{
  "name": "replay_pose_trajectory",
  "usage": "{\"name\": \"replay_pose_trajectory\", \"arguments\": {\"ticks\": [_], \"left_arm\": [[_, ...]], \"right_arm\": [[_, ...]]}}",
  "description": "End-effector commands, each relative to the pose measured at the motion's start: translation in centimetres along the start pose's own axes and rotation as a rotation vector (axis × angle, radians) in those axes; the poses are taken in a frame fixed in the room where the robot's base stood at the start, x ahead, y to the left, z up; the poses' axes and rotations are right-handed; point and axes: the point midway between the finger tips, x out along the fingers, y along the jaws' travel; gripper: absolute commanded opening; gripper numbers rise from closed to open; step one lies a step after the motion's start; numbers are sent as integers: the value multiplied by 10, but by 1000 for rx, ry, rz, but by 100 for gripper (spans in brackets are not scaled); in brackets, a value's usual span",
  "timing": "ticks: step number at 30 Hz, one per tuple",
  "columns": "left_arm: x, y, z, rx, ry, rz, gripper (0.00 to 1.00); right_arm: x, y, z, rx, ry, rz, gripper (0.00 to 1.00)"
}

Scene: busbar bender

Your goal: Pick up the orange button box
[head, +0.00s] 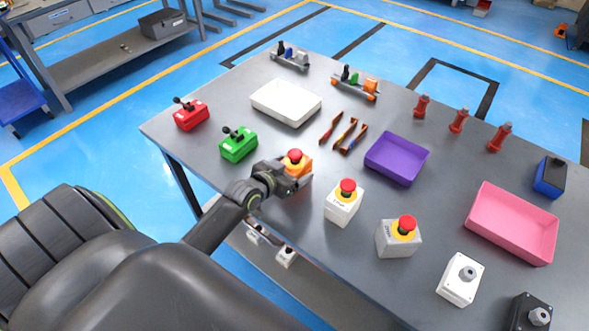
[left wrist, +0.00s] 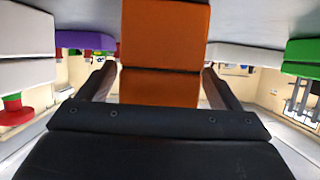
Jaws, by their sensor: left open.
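The orange button box (head: 301,165), with a red mushroom button on a yellow ring, stands on the grey table near its front left edge. My left gripper (head: 289,177) is at the box from the front left, low over the table. In the left wrist view the orange box (left wrist: 165,35) fills the middle, between my two dark fingers. The fingers are open, one on each side of it, and a narrow gap shows beside the box. Part of the box's lower body is hidden by the gripper in the head view. My right gripper is not in view.
A green joystick box (head: 238,145) stands left of the gripper, and a white button box (head: 344,203) stands to its right. A white tray (head: 286,103) and a purple tray (head: 397,158) lie farther back. Bare table surrounds the orange box.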

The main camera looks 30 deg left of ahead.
Motion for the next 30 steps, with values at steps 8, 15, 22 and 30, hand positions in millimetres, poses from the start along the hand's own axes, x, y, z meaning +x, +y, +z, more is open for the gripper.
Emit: {"name": "replay_pose_trajectory", "arguments": {"ticks": [8, 15, 22, 30], "left_arm": [[18, 1, 0, 0, 0, 0, 85], [17, 1, 0, 0, 0, 0, 79], [17, 1, 0, 0, 0, 0, 49], [17, 1, 0, 0, 2, 0, 31]], "right_arm": [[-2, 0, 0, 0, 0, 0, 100], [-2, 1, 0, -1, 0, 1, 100], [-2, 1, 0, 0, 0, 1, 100], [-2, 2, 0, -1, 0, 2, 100]]}}
